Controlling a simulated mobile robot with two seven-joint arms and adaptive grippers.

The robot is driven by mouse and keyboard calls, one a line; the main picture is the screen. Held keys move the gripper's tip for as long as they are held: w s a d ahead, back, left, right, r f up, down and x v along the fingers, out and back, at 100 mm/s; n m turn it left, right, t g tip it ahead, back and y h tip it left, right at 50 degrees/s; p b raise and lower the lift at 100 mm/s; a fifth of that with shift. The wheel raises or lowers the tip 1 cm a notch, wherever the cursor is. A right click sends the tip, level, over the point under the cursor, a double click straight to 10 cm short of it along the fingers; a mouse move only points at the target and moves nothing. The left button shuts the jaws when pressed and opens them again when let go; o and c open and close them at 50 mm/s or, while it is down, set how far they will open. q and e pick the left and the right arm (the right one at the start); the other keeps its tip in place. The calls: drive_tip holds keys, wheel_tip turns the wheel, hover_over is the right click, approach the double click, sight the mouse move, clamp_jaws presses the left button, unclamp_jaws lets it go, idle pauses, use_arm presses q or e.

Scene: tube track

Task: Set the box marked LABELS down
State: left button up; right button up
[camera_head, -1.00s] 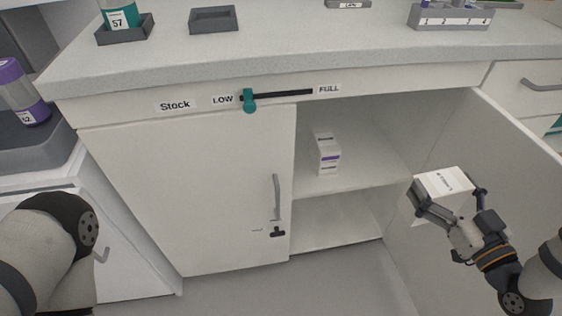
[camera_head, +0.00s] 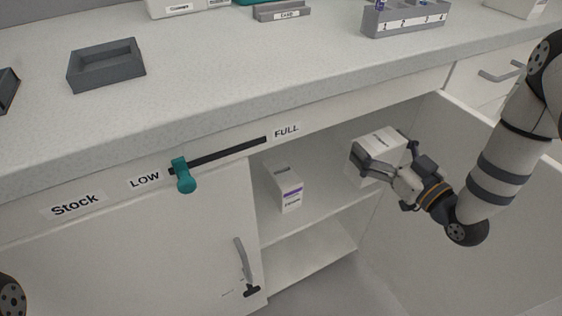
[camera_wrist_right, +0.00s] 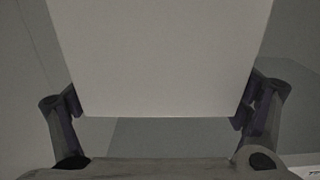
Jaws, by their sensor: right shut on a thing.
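A white box (camera_head: 376,152) is held in my right gripper (camera_head: 385,157), at the open right side of the cupboard. The print on its top is too small to read. In the right wrist view the box (camera_wrist_right: 160,60) fills the space between the two fingers (camera_wrist_right: 160,112), one pressed on each side. My left gripper is not in view; only a bit of that arm shows at the lower left.
The right cupboard door (camera_head: 420,240) stands open beside my right arm. The left door (camera_head: 130,260) is shut. A teal slider (camera_head: 183,176) sits near LOW on the stock track. The counter above holds an empty grey tray (camera_head: 106,66) and a numbered rack (camera_head: 405,20).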

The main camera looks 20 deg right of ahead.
drive_tip(key=w+a+f+b, duration=0.1)
drive_tip(key=w+f+b, duration=0.1)
drive_tip(key=w+f, duration=0.2)
drive_tip(key=w+f+b, duration=0.2)
drive_tip(key=w+f, duration=0.2)
drive_tip(key=w+a+f+b, duration=0.1)
drive_tip(key=w+f+b, duration=0.2)
drive_tip(key=w+f, duration=0.2)
drive_tip(key=shift+w+a, duration=0.1)
drive_tip(key=shift+a, duration=0.2)
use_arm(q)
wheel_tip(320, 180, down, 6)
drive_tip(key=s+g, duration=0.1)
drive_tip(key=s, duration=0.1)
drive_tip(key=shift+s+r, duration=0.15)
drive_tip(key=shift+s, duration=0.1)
use_arm(e)
drive_tip(key=o, duration=0.8)
drive_tip(key=shift+f, duration=0.1)
drive_tip(key=shift+o, duration=0.7)
